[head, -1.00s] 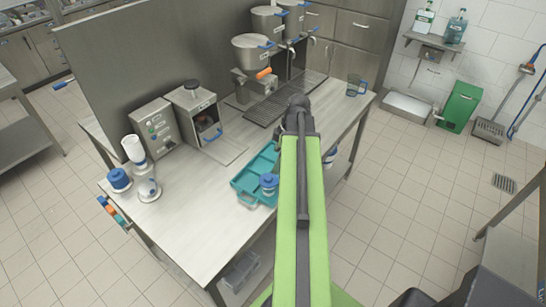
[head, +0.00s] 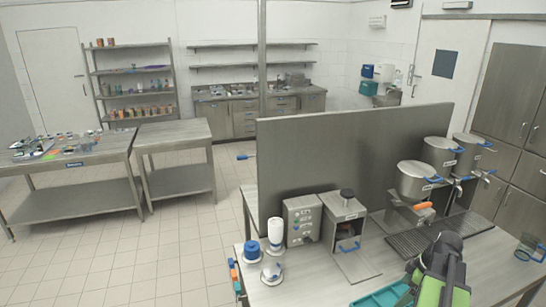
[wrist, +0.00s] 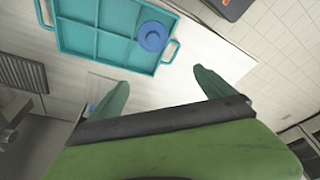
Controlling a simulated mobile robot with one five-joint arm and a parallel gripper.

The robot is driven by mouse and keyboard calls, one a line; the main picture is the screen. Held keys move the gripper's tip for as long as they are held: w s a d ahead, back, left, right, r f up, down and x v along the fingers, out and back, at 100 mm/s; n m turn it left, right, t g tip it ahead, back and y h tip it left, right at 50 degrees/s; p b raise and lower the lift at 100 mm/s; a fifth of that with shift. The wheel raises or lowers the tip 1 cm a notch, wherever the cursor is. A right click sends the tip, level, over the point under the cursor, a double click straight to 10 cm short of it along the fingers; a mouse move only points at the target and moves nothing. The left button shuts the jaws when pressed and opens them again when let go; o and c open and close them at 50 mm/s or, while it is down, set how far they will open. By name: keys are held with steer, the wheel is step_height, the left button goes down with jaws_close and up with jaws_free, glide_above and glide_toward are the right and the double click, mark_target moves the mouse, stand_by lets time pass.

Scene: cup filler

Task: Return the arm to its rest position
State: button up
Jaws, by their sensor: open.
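My arm (head: 440,275) shows at the bottom right of the head view, green with a dark joint on top, in front of the steel table. My gripper (wrist: 160,85) is open in the wrist view, its two green fingers spread apart with nothing between them. A teal tray (wrist: 100,35) with compartments lies beyond the fingers, apart from them. A round blue-lidded item (wrist: 153,37) sits at its right side. In the head view only part of the tray (head: 382,298) shows, beside my arm. The gripper's fingers cannot be made out in the head view.
The steel table (head: 320,285) carries a control box (head: 302,219), a dispenser (head: 343,220), steel pots (head: 420,181), a white bottle (head: 275,234) and a glass jug (head: 530,247). A tall steel panel (head: 350,155) stands behind them. Tiled floor (head: 150,250) is clear at left.

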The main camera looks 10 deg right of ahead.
steer(key=w+a+f+n+b, duration=0.2)
steer(key=w+a+f, duration=0.15)
steer(key=a, duration=0.35)
steer(key=w+a+f+n+b, duration=0.1)
steer(key=w+a+f+b, duration=0.1)
steer(key=w+a, duration=0.3)
steer(key=a+f+m+b, duration=0.2)
steer(key=a+m, duration=0.2)
steer(key=a, duration=0.5)
steer(key=a+f+m+g+h+b, duration=0.1)
steer(key=a+f+m+b, duration=0.2)
steer(key=a, duration=0.5)
steer(key=a+f+m+g+h+b, duration=0.1)
steer(key=a+f+m+b, duration=0.1)
steer(key=a, duration=0.7)
steer(key=f+m, duration=0.1)
steer(key=m, duration=0.1)
steer(key=shift+w+a+f+m+b, duration=0.2)
steer(key=shift+a+m+b, duration=0.1)
steer(key=shift+a+m, duration=0.1)
